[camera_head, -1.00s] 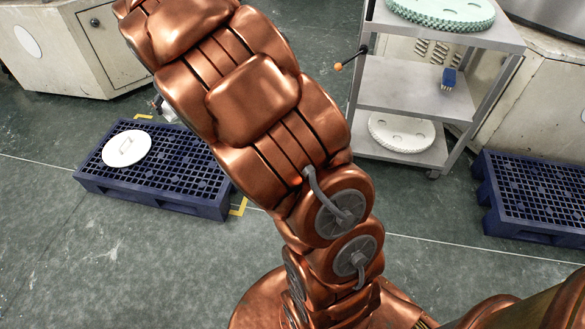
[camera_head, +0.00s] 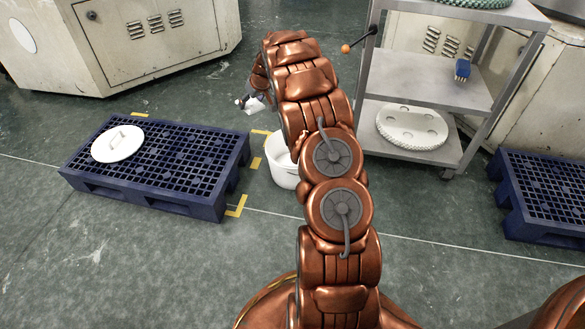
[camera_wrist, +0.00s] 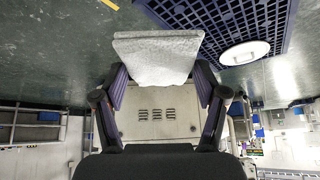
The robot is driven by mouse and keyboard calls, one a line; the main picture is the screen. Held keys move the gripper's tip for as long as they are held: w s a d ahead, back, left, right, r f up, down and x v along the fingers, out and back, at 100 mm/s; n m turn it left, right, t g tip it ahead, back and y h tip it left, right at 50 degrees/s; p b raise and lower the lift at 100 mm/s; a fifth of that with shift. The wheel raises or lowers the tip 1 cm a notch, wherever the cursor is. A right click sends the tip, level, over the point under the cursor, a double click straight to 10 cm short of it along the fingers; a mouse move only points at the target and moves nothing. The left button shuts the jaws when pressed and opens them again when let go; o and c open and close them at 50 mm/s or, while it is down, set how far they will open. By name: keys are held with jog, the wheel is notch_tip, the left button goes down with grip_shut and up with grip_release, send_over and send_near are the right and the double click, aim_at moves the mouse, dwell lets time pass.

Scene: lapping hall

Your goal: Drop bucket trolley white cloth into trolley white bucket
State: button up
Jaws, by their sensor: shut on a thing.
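My gripper (camera_wrist: 160,80) is shut on a white cloth (camera_wrist: 157,52). In the wrist view the cloth is pinched between the two dark fingers and spreads out beyond their tips. In the head view a bit of the white cloth (camera_head: 254,104) shows at the far end of my arm, close to the floor in the picture. A white bucket (camera_head: 284,172) stands on the floor, partly hidden behind my arm. The cloth is apart from the bucket, beyond it and to its left. The bucket is not seen in the wrist view.
A blue pallet (camera_head: 215,158) with a round white lid (camera_head: 118,144) lies left of the bucket; yellow floor marks lie between. A grey shelf trolley (camera_head: 412,85) holds a blue brush (camera_head: 462,70) and a white toothed disc (camera_head: 412,128). Another blue pallet (camera_head: 545,185) is at right.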

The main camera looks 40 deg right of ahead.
jog(key=s+d+f+b, duration=0.3)
jog(key=d+f, duration=0.5)
jog(key=f, duration=0.2)
jog(key=s+d+f+m+h+b, duration=0.1)
jog(key=s+d+f+b, duration=0.2)
jog(key=d+f, duration=0.6)
notch_tip(320, 180, down, 2)
jog(key=shift+d+f+b, duration=0.25)
jog(key=shift+d+b, duration=0.05)
jog(key=shift+b, duration=0.3)
jog(key=o, duration=1.3)
jog(key=shift+c, duration=0.2)
jog(key=v, duration=1.2)
